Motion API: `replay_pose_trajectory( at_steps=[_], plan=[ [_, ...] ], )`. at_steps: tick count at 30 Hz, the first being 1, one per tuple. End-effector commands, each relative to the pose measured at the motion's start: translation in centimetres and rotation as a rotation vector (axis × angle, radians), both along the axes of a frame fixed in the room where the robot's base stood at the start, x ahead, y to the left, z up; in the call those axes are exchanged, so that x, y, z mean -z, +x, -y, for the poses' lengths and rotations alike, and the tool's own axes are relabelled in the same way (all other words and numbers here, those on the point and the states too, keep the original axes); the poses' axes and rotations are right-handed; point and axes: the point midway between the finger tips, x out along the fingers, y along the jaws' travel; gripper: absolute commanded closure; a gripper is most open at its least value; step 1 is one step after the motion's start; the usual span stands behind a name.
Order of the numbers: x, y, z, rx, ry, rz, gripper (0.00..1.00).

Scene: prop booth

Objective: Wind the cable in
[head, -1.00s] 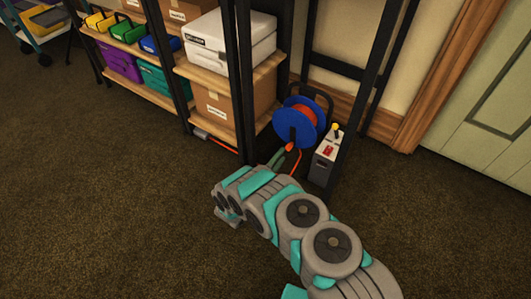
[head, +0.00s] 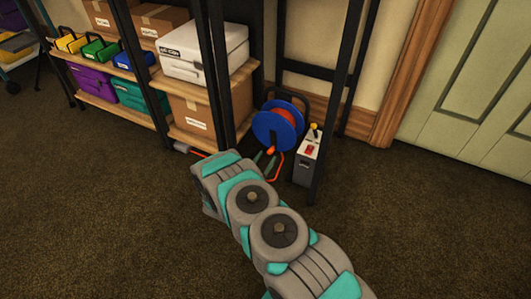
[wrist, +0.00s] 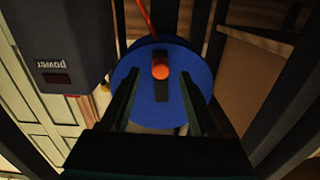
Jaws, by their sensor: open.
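A blue cable reel (head: 291,137) with orange cable wound on it stands on the floor beside the shelf. Its orange crank knob (head: 270,150) sticks out from the face towards me. My gripper (head: 264,159) is open and empty, low in front of the reel. In the wrist view the gripper (wrist: 159,74) has its two dark fingers either side of the orange knob (wrist: 160,71), with gaps on both sides. Whether the fingertips reach as deep as the knob I cannot tell. Behind it is the blue reel face (wrist: 150,115). Orange cable (head: 191,151) runs along the floor under the shelf, with a grey end piece (head: 181,147).
A grey power box (head: 305,172) with a red switch and yellow lever stands right of the reel; it also shows in the wrist view (wrist: 65,45). A black post (head: 335,110) rises close to it. A shelf with boxes (head: 197,113) is at left. Open carpet lies in front.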

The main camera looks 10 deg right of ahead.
Motion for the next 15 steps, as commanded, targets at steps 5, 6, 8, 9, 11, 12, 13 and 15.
replay_pose_trajectory(
  at_steps=[5, 6, 8, 9, 11, 12, 13, 15],
  plan=[
    [0.0, 2.2, 1.6, 0.001, 0.002, 0.005, 0.38],
    [0.0, 2.6, 1.8, 0.001, 0.001, 0.004, 0.38],
    [0.0, 3.0, 2.2, 0.000, 0.001, 0.004, 0.38],
    [0.0, 3.3, 2.3, 0.000, 0.000, 0.004, 0.38],
    [0.0, 3.5, 2.5, -0.001, 0.000, 0.004, 0.38],
    [0.0, 3.6, 2.5, -0.001, 0.000, 0.003, 0.38],
    [0.0, 3.6, 2.5, -0.001, 0.000, 0.003, 0.38],
    [0.0, 3.7, 2.5, -0.002, 0.000, 0.003, 0.38]
  ],
)
